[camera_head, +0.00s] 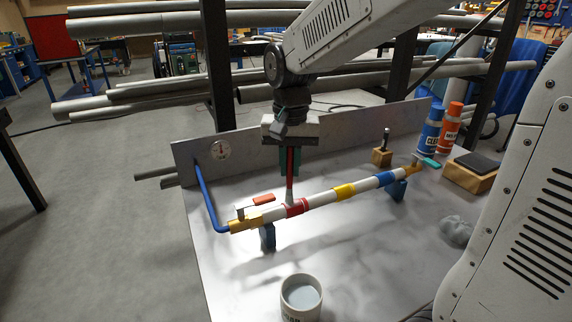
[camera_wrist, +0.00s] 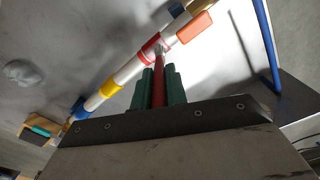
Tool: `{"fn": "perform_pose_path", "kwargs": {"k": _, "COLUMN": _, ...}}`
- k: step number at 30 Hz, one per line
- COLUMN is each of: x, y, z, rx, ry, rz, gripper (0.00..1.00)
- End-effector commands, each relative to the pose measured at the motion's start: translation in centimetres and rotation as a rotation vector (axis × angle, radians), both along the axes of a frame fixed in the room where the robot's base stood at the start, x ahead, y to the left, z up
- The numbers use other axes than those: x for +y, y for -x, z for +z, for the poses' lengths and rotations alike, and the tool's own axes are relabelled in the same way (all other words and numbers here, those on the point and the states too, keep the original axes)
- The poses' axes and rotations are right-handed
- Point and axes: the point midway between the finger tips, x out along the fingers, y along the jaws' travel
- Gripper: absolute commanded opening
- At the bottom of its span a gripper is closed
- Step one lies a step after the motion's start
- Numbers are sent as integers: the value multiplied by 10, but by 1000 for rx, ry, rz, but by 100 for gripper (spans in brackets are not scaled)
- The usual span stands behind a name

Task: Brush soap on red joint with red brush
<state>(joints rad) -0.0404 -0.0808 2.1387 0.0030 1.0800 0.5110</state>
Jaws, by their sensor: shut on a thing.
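My gripper (camera_head: 290,165) is shut on the red brush (camera_head: 290,162) and points down over the pipe. In the wrist view the red brush (camera_wrist: 158,88) stands between the green fingers of my gripper (camera_wrist: 159,86). The brush tip is at the red joint (camera_head: 297,208) and seems to touch it from above. The red joint also shows in the wrist view (camera_wrist: 151,45). The white pipe (camera_head: 320,198) also carries a yellow joint (camera_head: 344,190) and a blue joint (camera_head: 385,179). A white cup (camera_head: 301,296) with greyish liquid stands at the table's front.
An orange-red valve handle (camera_head: 263,199) lies close left of the red joint. A blue bottle (camera_head: 428,135), an orange bottle (camera_head: 449,128) and a grey lump (camera_head: 456,231) are at the right.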

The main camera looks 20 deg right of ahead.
Motion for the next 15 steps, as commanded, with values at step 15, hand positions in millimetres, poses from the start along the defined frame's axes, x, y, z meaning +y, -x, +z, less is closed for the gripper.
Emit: {"fn": "perform_pose_path", "kwargs": {"k": 15, "x": -18, "y": 3, "z": 0, "rx": 5, "ry": 2, "rz": 0, "gripper": 0}}
